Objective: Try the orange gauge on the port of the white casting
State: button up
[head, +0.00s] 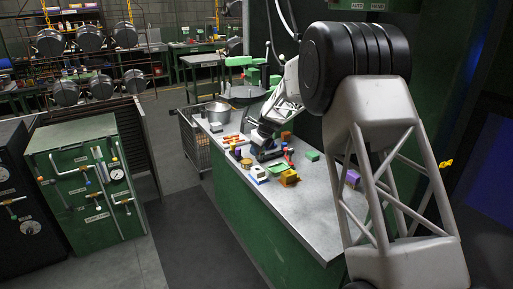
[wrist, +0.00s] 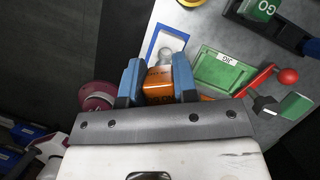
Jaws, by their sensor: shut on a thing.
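My gripper (wrist: 158,82) is shut on the orange gauge (wrist: 158,88) in the wrist view; the gauge sits between the two blue-grey fingers, with dark lettering on it. The white casting (wrist: 168,46), with a blue edge and a round grey port, lies just beyond the fingertips in the wrist view. The gauge appears apart from the port, but its height above it cannot be told. In the head view a small white and blue piece (head: 259,173), apparently the casting, is on the grey bench. There my gripper (head: 267,152) is small and dark, and the gauge cannot be made out.
A green jig tray (wrist: 222,72) lies right of the casting, with a red-ball lever (wrist: 288,76) beside it. A green GO block (wrist: 262,10) is at the upper right. A metal pot (head: 218,111) stands at the bench's far end. The near bench top (head: 318,215) is clear.

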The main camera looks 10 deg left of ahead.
aim_at(257, 158)
jog(key=shift+f, duration=2.15)
jog(key=shift+f, duration=0.8)
dwell(1.5)
jog(key=shift+r, duration=0.1)
jog(key=shift+r, duration=3.4)
